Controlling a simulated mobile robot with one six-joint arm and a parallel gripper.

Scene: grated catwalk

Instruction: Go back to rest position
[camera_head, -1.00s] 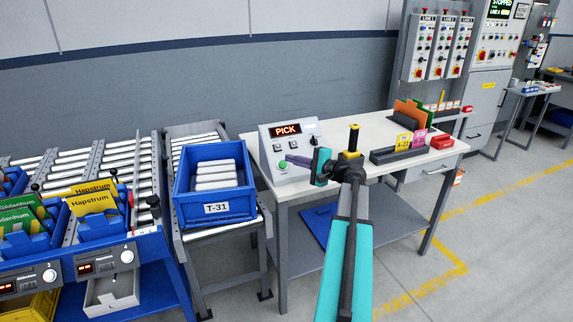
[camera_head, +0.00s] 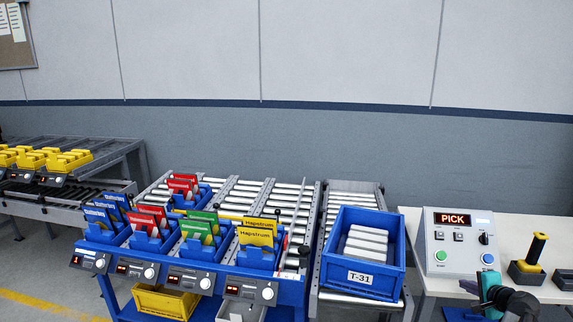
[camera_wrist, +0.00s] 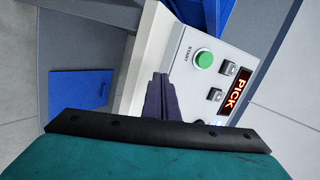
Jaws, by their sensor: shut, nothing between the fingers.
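My gripper (camera_wrist: 161,98) shows in the wrist view as dark fingers pressed together with nothing between them. It points toward the grey control box (camera_wrist: 198,95) with the lit PICK display (camera_wrist: 233,97) and the green START button (camera_wrist: 204,59), apart from the button in the picture. Whether the fingers touch the box I cannot tell.
A blue tote marked T-31 (camera_head: 362,278) stands on rollers left of the white table (camera_head: 540,229). Blue bins with coloured packets (camera_head: 258,258) fill the rack at left. Yellow bins (camera_head: 40,160) stand farther left.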

